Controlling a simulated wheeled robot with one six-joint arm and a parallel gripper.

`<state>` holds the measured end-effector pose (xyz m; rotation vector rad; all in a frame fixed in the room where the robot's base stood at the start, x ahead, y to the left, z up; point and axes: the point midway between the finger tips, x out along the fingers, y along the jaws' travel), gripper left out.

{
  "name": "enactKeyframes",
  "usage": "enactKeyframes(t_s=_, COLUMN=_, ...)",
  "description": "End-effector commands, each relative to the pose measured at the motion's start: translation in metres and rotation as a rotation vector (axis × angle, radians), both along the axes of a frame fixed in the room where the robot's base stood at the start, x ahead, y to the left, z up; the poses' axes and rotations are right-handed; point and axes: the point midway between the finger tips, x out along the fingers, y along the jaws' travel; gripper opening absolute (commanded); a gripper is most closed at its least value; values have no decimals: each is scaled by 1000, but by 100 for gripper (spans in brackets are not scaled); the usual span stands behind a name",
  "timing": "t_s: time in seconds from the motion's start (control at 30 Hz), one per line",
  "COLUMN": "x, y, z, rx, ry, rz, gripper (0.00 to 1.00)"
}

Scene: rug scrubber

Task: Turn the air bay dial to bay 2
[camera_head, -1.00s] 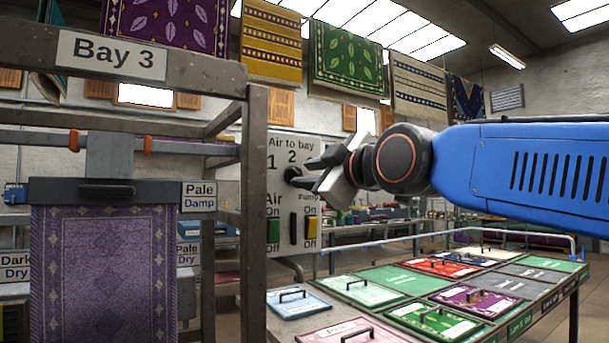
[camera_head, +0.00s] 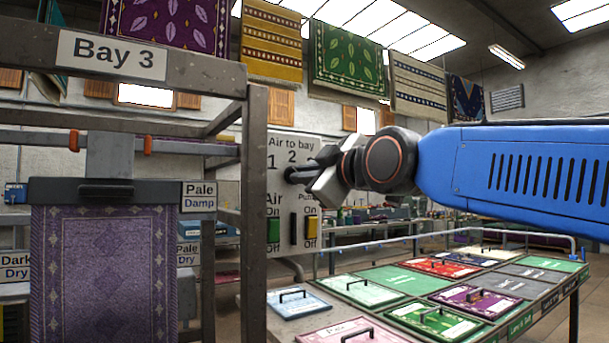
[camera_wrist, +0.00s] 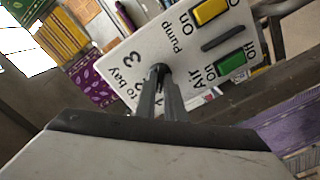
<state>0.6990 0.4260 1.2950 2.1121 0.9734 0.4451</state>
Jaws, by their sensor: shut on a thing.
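The air bay dial (camera_wrist: 158,70) is a small dark knob on the pale control panel (camera_head: 286,220) headed "Air to bay". The numerals 1 and 2 show above it in the head view. The numerals 2 and 3 show beside it in the wrist view, where 1 is hidden. My gripper (camera_head: 294,175) reaches the dial from the right. Its narrow fingers (camera_wrist: 165,88) are close together and shut on the dial, covering most of it. Which bay its pointer faces cannot be told.
Below the dial are a green Air switch (camera_head: 273,229) and a yellow Pump switch (camera_head: 311,226). A grey frame post (camera_head: 254,220) stands just left of the panel. A table of lidded colored bins (camera_head: 400,283) lies below right.

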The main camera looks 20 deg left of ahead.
Motion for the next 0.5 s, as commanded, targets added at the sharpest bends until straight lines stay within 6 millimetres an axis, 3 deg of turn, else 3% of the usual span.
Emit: enactKeyframes(t_s=0.5, x=0, y=0, z=-1, rx=213, ry=251, rz=0, gripper=0)
